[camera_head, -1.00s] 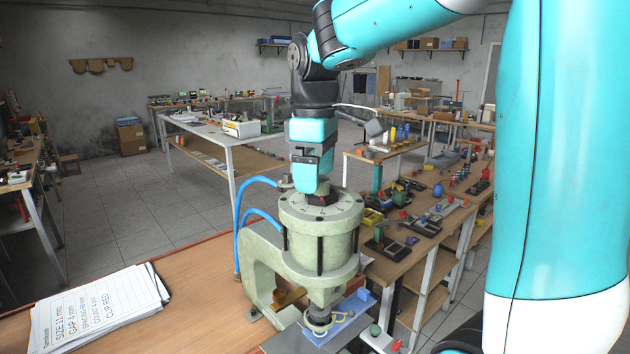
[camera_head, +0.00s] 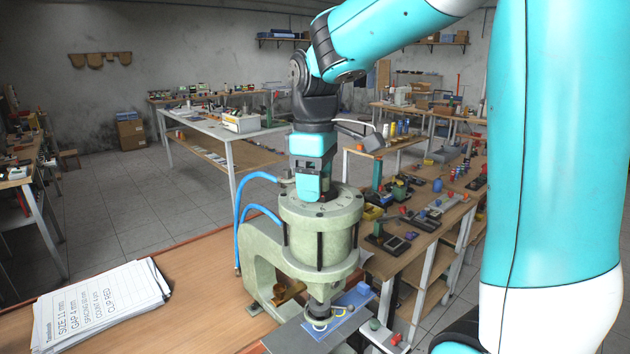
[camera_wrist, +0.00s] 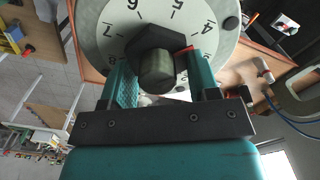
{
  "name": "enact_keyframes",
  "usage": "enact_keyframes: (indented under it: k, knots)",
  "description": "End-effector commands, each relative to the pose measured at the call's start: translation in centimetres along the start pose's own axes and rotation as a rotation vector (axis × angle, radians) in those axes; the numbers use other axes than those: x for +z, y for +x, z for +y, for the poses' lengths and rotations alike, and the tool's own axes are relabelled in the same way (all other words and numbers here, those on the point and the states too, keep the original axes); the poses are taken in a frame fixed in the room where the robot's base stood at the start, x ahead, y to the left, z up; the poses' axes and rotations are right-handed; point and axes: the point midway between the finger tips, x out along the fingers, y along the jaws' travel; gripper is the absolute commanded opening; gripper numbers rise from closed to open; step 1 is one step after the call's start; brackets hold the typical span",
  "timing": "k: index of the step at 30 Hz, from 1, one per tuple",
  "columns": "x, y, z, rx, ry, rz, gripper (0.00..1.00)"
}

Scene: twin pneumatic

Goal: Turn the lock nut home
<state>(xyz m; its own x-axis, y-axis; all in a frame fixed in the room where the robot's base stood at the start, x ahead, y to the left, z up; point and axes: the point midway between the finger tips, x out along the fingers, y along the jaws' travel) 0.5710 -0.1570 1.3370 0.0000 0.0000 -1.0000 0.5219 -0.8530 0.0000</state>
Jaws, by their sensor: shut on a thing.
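The lock nut (camera_wrist: 150,40) is a dark hexagonal nut around a round stud (camera_wrist: 157,72) on top of the green press cylinder (camera_head: 320,235). Below it lies a pale dial (camera_wrist: 105,38) with printed numbers; 4 to 8 are readable in the wrist view. A small red mark (camera_wrist: 186,50) shows at the nut's right side. My gripper (camera_wrist: 162,65) has its two teal fingers on either side of the nut and is shut on it. In the head view my gripper (camera_head: 312,196) points down onto the cylinder top and hides the nut.
The press stands on a wooden bench (camera_head: 190,275). Papers (camera_head: 100,305) with printed settings lie on the left. Blue hoses (camera_head: 240,225) curve beside the cylinder. A blue plate (camera_head: 345,318) lies under the ram. A cluttered side table (camera_head: 440,225) is to the right.

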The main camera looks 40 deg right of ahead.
Motion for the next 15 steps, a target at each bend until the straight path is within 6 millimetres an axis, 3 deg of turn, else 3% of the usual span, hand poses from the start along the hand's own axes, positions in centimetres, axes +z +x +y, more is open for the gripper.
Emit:
enact_keyframes:
  k: [8, 15]
  knots:
    - [-0.01, -0.09, 0.14, 0.000, 0.104, 0.000, 0.32]
    - [0.02, -0.12, 0.36, 0.000, 0.298, 0.000, 0.32]
